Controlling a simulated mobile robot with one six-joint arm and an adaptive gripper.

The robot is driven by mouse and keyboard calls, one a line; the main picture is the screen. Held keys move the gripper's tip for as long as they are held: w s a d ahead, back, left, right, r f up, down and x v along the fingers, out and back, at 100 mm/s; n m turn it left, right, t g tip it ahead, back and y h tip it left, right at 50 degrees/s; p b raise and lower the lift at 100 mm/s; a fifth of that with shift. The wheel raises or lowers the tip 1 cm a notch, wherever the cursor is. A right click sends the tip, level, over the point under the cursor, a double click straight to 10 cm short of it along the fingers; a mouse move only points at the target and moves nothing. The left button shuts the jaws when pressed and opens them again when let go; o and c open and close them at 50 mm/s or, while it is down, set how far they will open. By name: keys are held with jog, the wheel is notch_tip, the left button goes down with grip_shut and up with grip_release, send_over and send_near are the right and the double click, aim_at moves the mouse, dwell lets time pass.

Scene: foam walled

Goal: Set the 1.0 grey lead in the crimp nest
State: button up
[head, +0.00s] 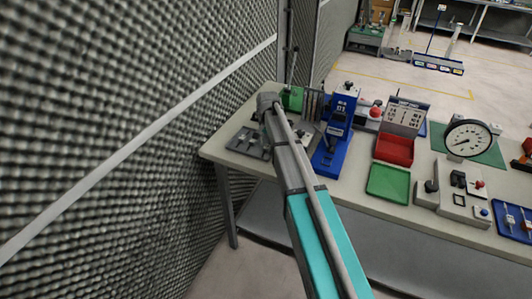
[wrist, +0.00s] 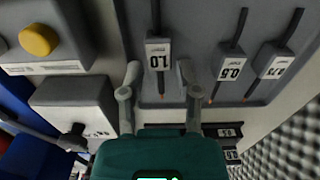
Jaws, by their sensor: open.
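The 1.0 lead (wrist: 158,56) lies in a grey tray (wrist: 201,22) in the wrist view. It has a dark cable, a pale block marked 1.0 and a copper tip. My gripper (wrist: 159,76) is open, with one finger on each side of the lead's lower part; I cannot tell whether they touch it. In the head view my gripper (head: 266,106) is over the tray (head: 246,146) at the table's left end, and my arm hides part of it. A blue press-like tool (head: 335,130) stands just right; I cannot make out a crimp nest on it.
Leads marked 0.5 (wrist: 231,66) and 0.75 (wrist: 274,61) lie right of the 1.0 lead. A grey block with a yellow button (wrist: 39,40) stands left. A foam wall (head: 130,110) borders the table's left side. Red (head: 394,150) and green (head: 388,184) bins and a dial gauge (head: 468,139) stand right.

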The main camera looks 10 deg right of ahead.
jog(key=shift+f+b, duration=0.65)
jog(key=shift+f, duration=0.3)
grip_shut()
